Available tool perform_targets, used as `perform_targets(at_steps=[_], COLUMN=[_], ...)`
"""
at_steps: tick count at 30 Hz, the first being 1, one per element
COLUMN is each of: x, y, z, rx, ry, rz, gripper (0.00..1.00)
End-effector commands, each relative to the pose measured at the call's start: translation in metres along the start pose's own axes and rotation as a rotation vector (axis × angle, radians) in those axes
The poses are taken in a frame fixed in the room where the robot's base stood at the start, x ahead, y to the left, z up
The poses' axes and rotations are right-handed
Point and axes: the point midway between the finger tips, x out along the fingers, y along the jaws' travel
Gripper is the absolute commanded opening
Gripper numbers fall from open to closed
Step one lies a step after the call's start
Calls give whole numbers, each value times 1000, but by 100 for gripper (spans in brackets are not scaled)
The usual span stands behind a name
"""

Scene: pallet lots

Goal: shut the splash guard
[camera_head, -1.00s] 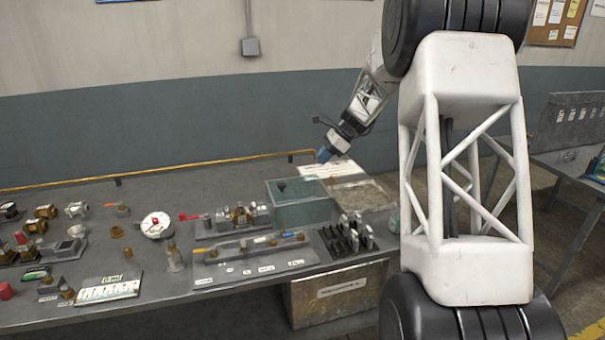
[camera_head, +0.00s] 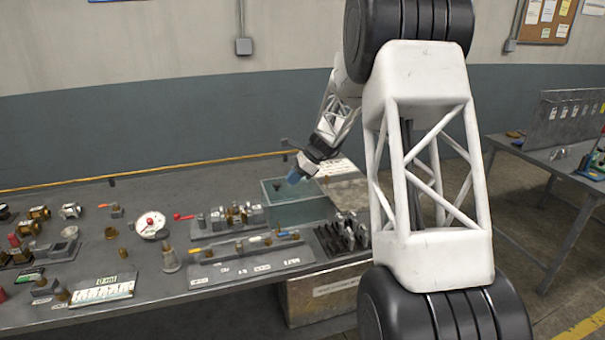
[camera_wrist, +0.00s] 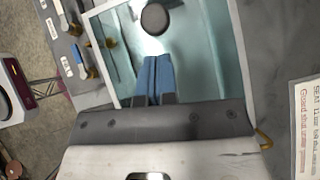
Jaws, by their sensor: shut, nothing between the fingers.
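The clear teal box (camera_head: 298,212), which I take to be the splash guard, stands on the bench at its right part. In the wrist view its pale rim (camera_wrist: 238,55) frames teal clear panels. A dark round knob (camera_wrist: 155,18) shows there just beyond my fingertips; in the head view a small dark spot sits near the box's left back. My gripper (camera_head: 293,179) has its blue fingers pressed together, empty, over the top of the box. The fingers (camera_wrist: 155,62) also show in the wrist view, apart from the knob in the picture. Whether they touch the box I cannot tell.
A printed card (camera_wrist: 306,130) beside the box reads partly "Guard shut". A black rack (camera_head: 340,238) stands at the box's front right. Metal fittings (camera_head: 237,215) and a long labelled plate (camera_head: 250,262) lie left and in front. A gauge (camera_head: 150,224) stands farther left.

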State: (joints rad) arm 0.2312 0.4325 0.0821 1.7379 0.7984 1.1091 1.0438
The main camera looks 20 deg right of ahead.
Motion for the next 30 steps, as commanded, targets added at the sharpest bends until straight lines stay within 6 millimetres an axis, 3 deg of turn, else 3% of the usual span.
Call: perform_targets(at_steps=[7, 23, 30], x=[14, 17, 30], y=[0, 0, 4], z=[11, 14, 30], rx=[0, 0, -1], ry=[1, 0, 0], rz=[1, 1, 2], gripper=[0, 0, 0])
